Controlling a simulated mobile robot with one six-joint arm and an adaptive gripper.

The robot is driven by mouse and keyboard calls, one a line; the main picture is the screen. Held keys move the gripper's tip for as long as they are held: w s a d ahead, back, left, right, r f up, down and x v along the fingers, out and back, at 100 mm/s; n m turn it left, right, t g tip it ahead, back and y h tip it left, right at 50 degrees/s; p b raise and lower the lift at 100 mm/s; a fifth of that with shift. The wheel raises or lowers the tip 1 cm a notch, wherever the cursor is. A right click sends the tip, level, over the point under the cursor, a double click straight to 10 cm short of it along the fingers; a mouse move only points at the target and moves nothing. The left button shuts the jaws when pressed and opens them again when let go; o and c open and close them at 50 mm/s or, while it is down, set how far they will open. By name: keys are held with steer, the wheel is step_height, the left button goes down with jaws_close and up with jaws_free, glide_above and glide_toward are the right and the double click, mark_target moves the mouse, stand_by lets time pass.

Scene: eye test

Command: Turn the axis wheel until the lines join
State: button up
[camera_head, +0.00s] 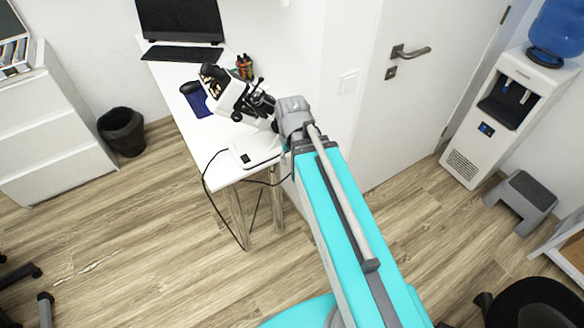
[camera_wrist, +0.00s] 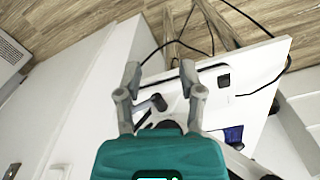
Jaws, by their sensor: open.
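A white and black eye instrument (camera_head: 228,95) stands on the white desk (camera_head: 175,75) in the head view. My arm reaches over the desk, and its end is right beside the instrument. In the wrist view my gripper (camera_wrist: 160,72) is open, its two fingers apart. A small dark knob (camera_wrist: 158,102) of the instrument shows between the fingers, deeper in, with no clear contact. I cannot tell whether this knob is the axis wheel. My gripper's body hides much of the instrument in the wrist view. The lines cannot be seen in either view.
A laptop or screen (camera_head: 180,20), keyboard (camera_head: 182,53), blue item (camera_head: 195,98) and pen holder (camera_head: 244,67) are on the desk. A black cable (camera_head: 210,190) hangs off its front. A wall and door (camera_head: 415,90) stand close right.

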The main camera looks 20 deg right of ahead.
steer(key=shift+s+a+f+n, duration=0.1)
steer(key=shift+s+f+n, duration=0.15)
steer(key=shift+s, duration=0.2)
steer(key=shift+s+a+f+n, duration=0.15)
steer(key=shift+s+n, duration=0.1)
steer(key=shift+s, duration=0.2)
steer(key=shift+o, duration=0.3)
steer(key=shift+s, duration=0.1)
